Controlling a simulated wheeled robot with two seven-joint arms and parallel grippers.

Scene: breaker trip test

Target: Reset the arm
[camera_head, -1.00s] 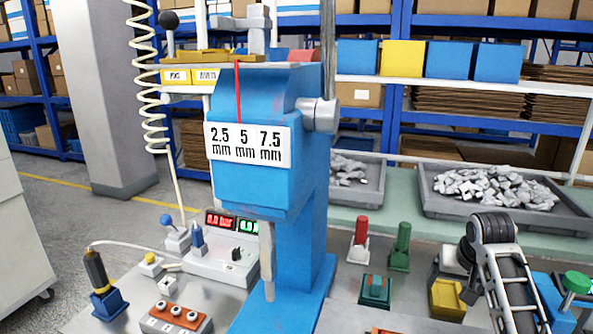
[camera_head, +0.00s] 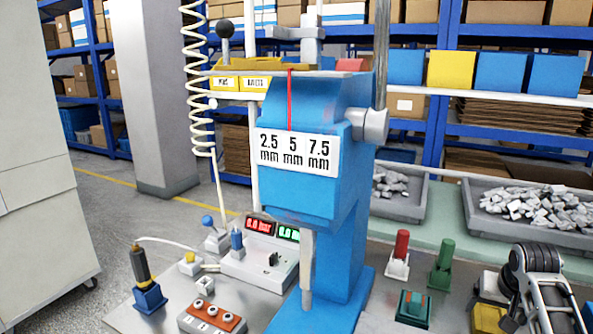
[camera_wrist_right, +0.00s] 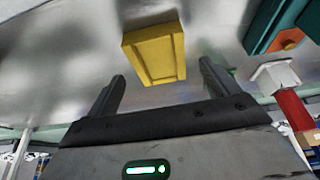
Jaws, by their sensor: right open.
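My right arm (camera_head: 538,262) shows at the lower right of the head view, above the bench. My right gripper (camera_wrist_right: 162,88) is open in the right wrist view, with its two dark fingers apart and nothing between them. A yellow block-like fixture (camera_wrist_right: 155,53) stands on the bench beyond the fingertips. It also shows in the head view (camera_head: 487,318), partly hidden by my arm. The blue press (camera_head: 345,225) stands left of the arm, with a "2.5 5 7.5 mm" scale (camera_head: 296,150) and a red pointer near the 5. My left gripper is out of view.
On the bench are a red post (camera_head: 401,246), a green post (camera_head: 446,254), a green button box (camera_head: 412,308), a control box (camera_head: 258,265) with lit displays and a three-button panel (camera_head: 212,318). Grey trays (camera_head: 475,215) of pale pieces stand behind. Shelves fill the back.

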